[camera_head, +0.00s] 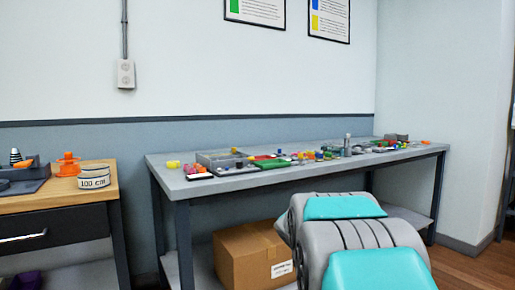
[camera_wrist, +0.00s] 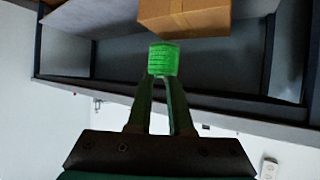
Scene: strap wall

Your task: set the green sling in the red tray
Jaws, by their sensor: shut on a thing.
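The green sling (camera_wrist: 163,60) is a bright green banded loop at the tips of my gripper (camera_wrist: 161,76) in the wrist view. The two dark fingers are shut on it, and it stands clear of any surface. My gripper and the green sling do not show in the head view, where only my grey and teal arm appears. I cannot make out the red tray for certain in either view; only small red patches show among the things on the grey bench (camera_head: 240,183).
A cardboard box (camera_head: 251,254) sits on the shelf under the bench; it also shows in the wrist view (camera_wrist: 184,18), beyond the sling. A wooden-topped table (camera_head: 60,196) at the left bears a "100 cm" roll (camera_head: 94,177) and an orange object (camera_head: 68,165). Many small coloured items crowd the bench.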

